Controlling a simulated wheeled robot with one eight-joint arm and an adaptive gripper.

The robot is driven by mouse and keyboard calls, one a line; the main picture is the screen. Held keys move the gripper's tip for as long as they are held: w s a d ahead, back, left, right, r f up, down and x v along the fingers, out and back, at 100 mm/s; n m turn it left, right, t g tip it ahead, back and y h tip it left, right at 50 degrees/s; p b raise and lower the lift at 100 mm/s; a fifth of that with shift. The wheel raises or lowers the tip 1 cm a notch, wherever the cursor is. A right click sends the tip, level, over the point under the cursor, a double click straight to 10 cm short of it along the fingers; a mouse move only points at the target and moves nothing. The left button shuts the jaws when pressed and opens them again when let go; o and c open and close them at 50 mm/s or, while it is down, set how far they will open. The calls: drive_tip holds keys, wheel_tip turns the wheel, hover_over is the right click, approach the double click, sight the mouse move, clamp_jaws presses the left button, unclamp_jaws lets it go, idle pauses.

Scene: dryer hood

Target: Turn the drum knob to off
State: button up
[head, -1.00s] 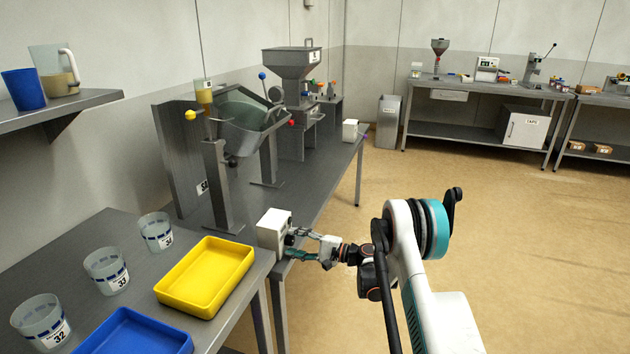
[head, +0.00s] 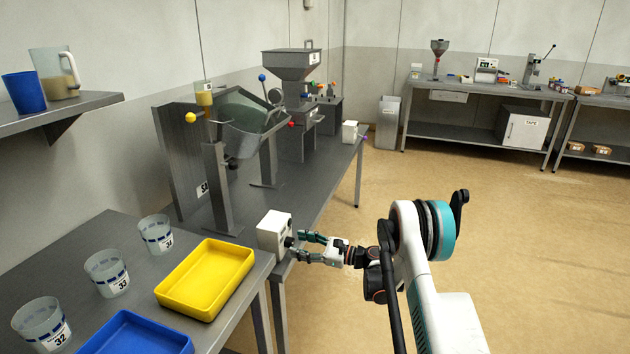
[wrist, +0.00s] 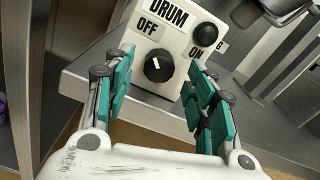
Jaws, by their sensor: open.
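The white control box (head: 274,232) stands at the front edge of the grey table. Its black drum knob (head: 289,242) faces my gripper (head: 303,247). In the wrist view the box is marked DRUM, with OFF at upper left of the knob (wrist: 158,66) and ON at right. A short white line on the knob slants up and left, toward the OFF side. My gripper (wrist: 161,70) is open, its green-padded fingers on either side of the knob in the picture. Gaps show between knob and fingers. The fingers appear a little back from the knob.
A black round part (wrist: 205,35) sits on the box above ON. A yellow tray (head: 207,278), a blue tray (head: 137,335) and marked cups (head: 107,273) stand left of the box. The tilted drum machine (head: 245,130) stands behind it. The floor at right is clear.

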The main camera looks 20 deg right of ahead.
drive_tip(key=p+v, duration=0.3)
drive_tip(key=v, duration=0.8)
drive_tip(key=w+a+r+n+g+h+p, duration=0.1)
drive_tip(key=w+a+r+n+h, duration=0.15)
drive_tip(key=r, duration=0.45)
drive_tip(key=w+a+r+n+g+h+p, duration=0.1)
drive_tip(key=a+r+n+h, duration=0.15)
drive_tip(key=r, duration=0.45)
drive_tip(key=s+a+r+n+h, duration=0.1)
drive_tip(key=s+r+n+h, duration=0.2)
drive_tip(key=r, duration=0.4)
drive_tip(key=s+a+r+n+h+p, duration=0.1)
drive_tip(key=s+r+n+h, duration=0.1)
drive_tip(key=r, duration=0.6)
drive_tip(key=shift+s+a+n+h, duration=0.25)
drive_tip(key=shift+s+n+h, duration=0.2)
drive_tip(key=shift+s, duration=0.55)
